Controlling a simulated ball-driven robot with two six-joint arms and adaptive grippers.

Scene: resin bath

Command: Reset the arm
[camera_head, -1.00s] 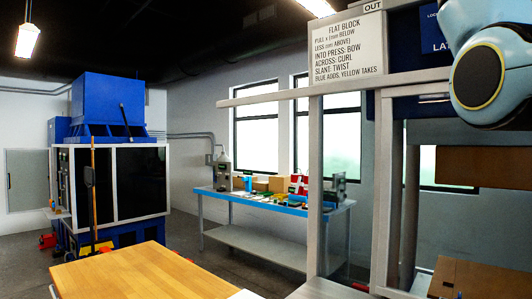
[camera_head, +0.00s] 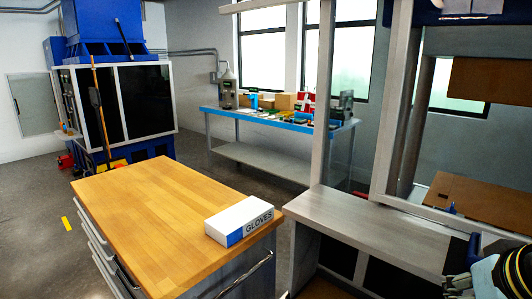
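Part of my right arm shows at the bottom right corner, with pale blue and dark, yellow-ringed parts. What looks like my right gripper (camera_head: 462,284) is at its left end, low in front of the grey workbench. It is small and cut by the frame edge, so I cannot tell whether its fingers are open or shut. I see nothing clearly held. My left gripper and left arm are not in view.
A wooden-topped drawer cabinet (camera_head: 150,215) stands at front left, bearing a white and blue glove box (camera_head: 239,221). The grey workbench (camera_head: 380,226) with uprights is at right. A blue-edged table (camera_head: 275,122) with several items and a blue machine (camera_head: 115,100) stand behind. Floor between is open.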

